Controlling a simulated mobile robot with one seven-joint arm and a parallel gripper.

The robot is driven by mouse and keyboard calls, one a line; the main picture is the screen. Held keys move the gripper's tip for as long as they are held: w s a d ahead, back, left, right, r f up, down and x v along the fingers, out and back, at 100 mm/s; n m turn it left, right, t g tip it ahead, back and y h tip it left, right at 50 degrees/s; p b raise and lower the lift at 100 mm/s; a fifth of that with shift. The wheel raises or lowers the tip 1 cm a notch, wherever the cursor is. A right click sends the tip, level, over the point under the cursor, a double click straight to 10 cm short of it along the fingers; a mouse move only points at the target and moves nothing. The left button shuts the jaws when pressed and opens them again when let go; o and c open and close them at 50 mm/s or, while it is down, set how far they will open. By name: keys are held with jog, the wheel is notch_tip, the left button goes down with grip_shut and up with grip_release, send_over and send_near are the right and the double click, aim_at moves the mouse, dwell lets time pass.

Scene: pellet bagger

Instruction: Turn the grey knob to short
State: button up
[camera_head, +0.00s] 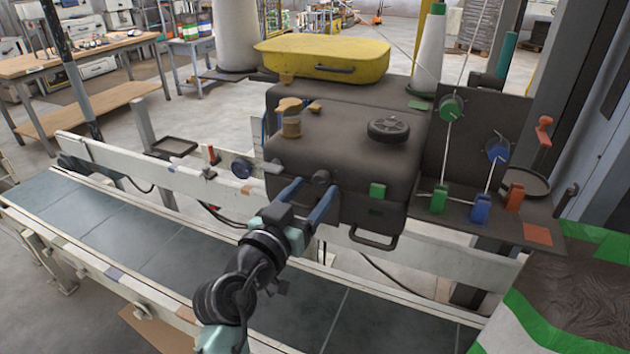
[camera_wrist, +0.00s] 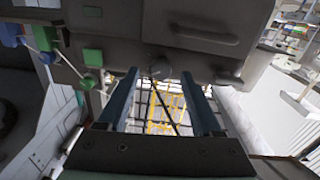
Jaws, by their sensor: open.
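The grey knob (camera_head: 321,177) is a small dark round knob on the upper front face of the dark machine body (camera_head: 350,150). My gripper (camera_head: 316,187) is in front of that face, its two blue fingers spread with the knob between their tips in the picture. Whether they touch it cannot be told. In the wrist view my gripper (camera_wrist: 160,73) also shows its fingers apart, with a faint round grey shape between the tips that may be the knob. No "short" marking is readable, and the knob's pointing direction is not clear.
A green square (camera_head: 377,190) and a handle (camera_head: 373,241) are to the right on the front. Green, blue and orange clips (camera_head: 480,208) stand farther right. A conveyor (camera_head: 185,255) runs below.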

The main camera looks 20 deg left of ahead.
jog(key=shift+w, duration=0.95)
grip_shut()
